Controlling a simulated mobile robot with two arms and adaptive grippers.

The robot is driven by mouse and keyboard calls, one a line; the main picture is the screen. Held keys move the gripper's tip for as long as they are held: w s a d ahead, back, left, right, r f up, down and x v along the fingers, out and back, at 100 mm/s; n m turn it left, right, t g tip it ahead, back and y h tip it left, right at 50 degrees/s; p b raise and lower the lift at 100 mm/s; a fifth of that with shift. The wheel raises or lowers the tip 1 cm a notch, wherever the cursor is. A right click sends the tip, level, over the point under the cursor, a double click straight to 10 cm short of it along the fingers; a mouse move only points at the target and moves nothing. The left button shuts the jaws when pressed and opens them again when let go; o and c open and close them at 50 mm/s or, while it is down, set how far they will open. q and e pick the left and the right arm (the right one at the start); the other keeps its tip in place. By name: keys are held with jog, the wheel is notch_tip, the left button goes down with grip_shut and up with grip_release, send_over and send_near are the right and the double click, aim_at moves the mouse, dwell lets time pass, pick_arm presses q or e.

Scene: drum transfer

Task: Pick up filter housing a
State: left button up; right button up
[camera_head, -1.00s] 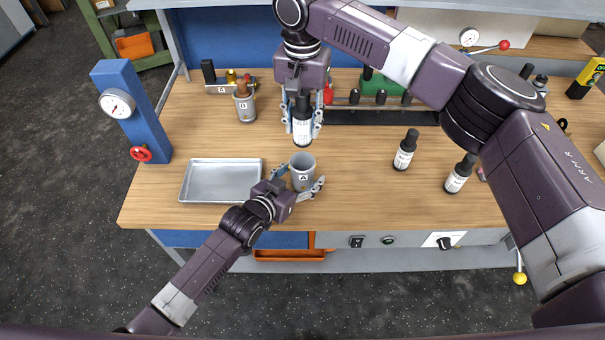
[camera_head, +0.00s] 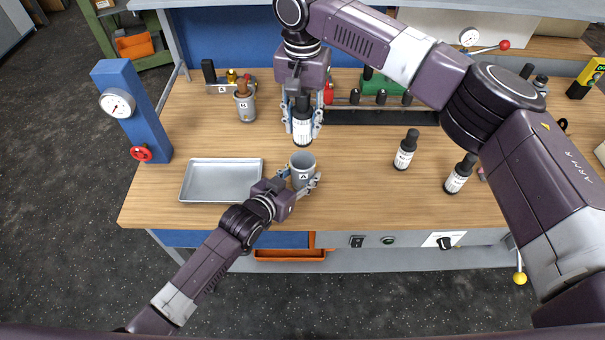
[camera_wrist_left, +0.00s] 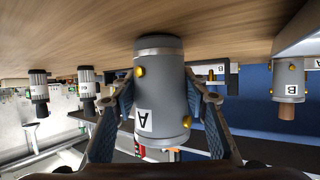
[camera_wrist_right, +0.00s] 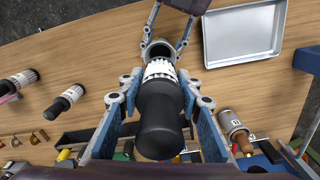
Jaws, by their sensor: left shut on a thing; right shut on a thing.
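Filter housing A (camera_head: 302,164) is a grey, open-topped cylinder labelled A, upright on the wooden bench. My left gripper (camera_head: 304,184) is shut on its sides; in the left wrist view a finger lies along each side of the housing (camera_wrist_left: 163,95). My right gripper (camera_head: 302,122) is shut on a black filter cartridge with a white label (camera_head: 302,132), held upright just behind and above the housing. The right wrist view shows the cartridge (camera_wrist_right: 160,115) between the blue fingers, with the housing's open mouth (camera_wrist_right: 158,50) beyond it.
A metal tray (camera_head: 187,180) lies left of the housing. Housing B (camera_head: 245,108), with a brown part in it, stands at the back left. Two black bottles (camera_head: 405,152) (camera_head: 458,176) stand at the right. A blue post with a gauge (camera_head: 130,105) stands at the left edge.

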aim_at(297, 170)
pick_arm(q)
notch_tip(297, 170, up, 4)
jog(key=shift+f, duration=0.1)
jog(key=s+a, duration=0.4)
jog(key=s, duration=0.3)
jog(key=s+a, duration=0.5)
jog(key=s, duration=0.3)
jog(key=shift+s+a+f, duration=0.15)
jog(key=shift+s, duration=0.05)
jog(key=shift+w+d+r+x, duration=0.2)
jog(key=shift+r+x, duration=0.45)
jog(key=shift+x, duration=2.35)
jog(key=shift+w+d+r+x, duration=0.1)
jog(key=shift+w+r+x, duration=0.4)
jog(key=shift+x, duration=2.45)
jog(key=shift+w+d+r+x, duration=0.15)
jog(key=shift+r+x, duration=0.7)
jog(key=shift+x, duration=2.15)
jog(key=shift+s, duration=0.1)
jog(key=shift+f, duration=0.3)
jog(key=o, duration=1.4)
jog(key=shift+s+f, duration=0.1)
jog(key=shift+f, duration=0.05)
